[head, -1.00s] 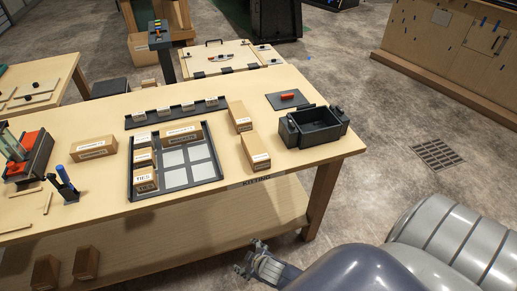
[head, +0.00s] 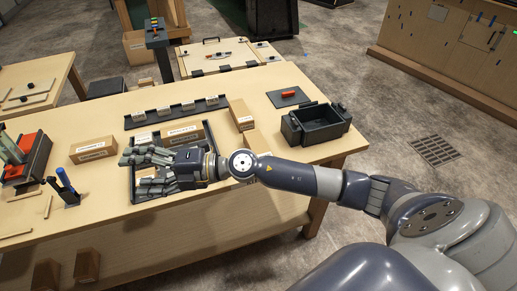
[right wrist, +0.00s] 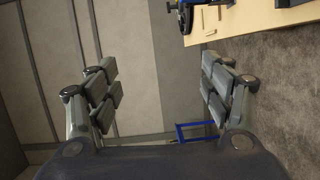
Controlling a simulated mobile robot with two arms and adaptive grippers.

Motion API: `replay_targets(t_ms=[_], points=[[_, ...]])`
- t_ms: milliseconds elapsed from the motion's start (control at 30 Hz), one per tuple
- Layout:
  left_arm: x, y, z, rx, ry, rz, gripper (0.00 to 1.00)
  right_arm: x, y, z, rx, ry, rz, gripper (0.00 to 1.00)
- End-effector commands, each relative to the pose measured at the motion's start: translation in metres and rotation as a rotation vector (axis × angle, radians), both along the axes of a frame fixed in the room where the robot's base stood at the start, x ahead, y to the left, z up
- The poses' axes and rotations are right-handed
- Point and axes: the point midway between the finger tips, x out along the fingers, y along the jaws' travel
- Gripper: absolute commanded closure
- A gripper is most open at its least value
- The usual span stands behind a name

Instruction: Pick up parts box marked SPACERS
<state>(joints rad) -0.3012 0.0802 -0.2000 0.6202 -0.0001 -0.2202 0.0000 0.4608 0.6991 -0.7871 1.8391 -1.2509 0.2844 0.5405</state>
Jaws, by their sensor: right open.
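My right gripper (head: 146,171) is open and empty in the head view. It points left, above the left part of the dark kitting tray (head: 214,165), and hides what lies there. In the right wrist view its two fingers (right wrist: 158,95) stand wide apart with no box between them. Cardboard parts boxes are in view: one in the tray's back (head: 181,134), one left of the tray (head: 92,149), one right of it (head: 240,114), and one partly behind my right wrist (head: 256,140). Their labels are too small to read, so I cannot tell which says SPACERS. My left gripper is out of view.
A dark open bin (head: 316,125) stands at the table's right end. A mat with a red item (head: 289,94) lies behind it. A labelled rail (head: 178,112) runs behind the tray. A red-and-black fixture (head: 27,158) and a blue-topped holder (head: 65,186) stand at left.

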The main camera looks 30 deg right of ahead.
Motion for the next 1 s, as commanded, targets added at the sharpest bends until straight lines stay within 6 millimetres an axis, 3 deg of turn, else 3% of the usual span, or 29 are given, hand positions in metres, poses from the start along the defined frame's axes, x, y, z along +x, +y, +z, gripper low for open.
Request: replay_targets(t_ms=[67,167,267,300,400,500,600,733,1000], points=[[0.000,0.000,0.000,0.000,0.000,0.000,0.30,-0.004,-0.012,-0.020,-0.226,-0.042,0.105,0.27],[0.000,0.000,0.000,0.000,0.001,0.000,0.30,-0.004,-0.049,-0.054,-0.523,-0.044,0.191,0.27],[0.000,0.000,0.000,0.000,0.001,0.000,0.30,0.005,-0.114,-0.082,-0.830,-0.002,0.210,0.27],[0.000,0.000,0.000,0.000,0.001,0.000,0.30,0.009,-0.145,-0.089,-0.946,0.024,0.199,0.27],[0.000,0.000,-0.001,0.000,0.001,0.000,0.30,0.018,-0.223,-0.093,-1.197,0.102,0.140,0.27],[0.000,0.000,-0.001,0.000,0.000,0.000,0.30,0.022,-0.287,-0.086,-1.375,0.179,0.067,0.27],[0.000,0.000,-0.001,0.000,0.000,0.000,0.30,0.022,-0.326,-0.077,-1.478,0.232,0.010,0.27],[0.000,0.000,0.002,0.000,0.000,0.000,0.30,0.023,-0.346,-0.079,-1.526,0.263,-0.018,0.27],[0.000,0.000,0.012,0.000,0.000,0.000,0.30,0.038,-0.349,-0.116,-1.526,0.263,-0.018,0.27]])
